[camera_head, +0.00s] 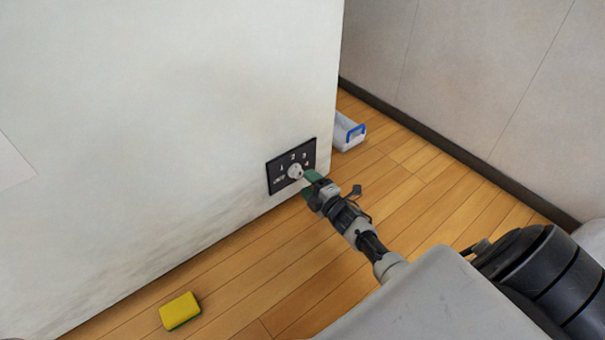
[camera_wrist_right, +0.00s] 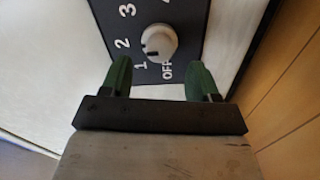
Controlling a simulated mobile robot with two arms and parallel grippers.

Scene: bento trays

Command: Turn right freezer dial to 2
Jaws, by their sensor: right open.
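The freezer dial (camera_head: 295,172) is a round white knob on a dark panel (camera_head: 277,180) low on the white freezer wall. In the right wrist view the knob (camera_wrist_right: 163,40) shows a dark mark on its lower left, facing roughly between 1 and 2. My right gripper (camera_head: 311,185) is just in front of the panel's lower right side. In the wrist view its green fingers (camera_wrist_right: 160,79) are open and empty, just below the knob near OFF. My left gripper is not in view.
A yellow and green sponge (camera_head: 180,310) lies on the wooden floor at the lower left. A grey wall (camera_head: 470,80) bounds the right side. Floor between freezer and wall is mostly free.

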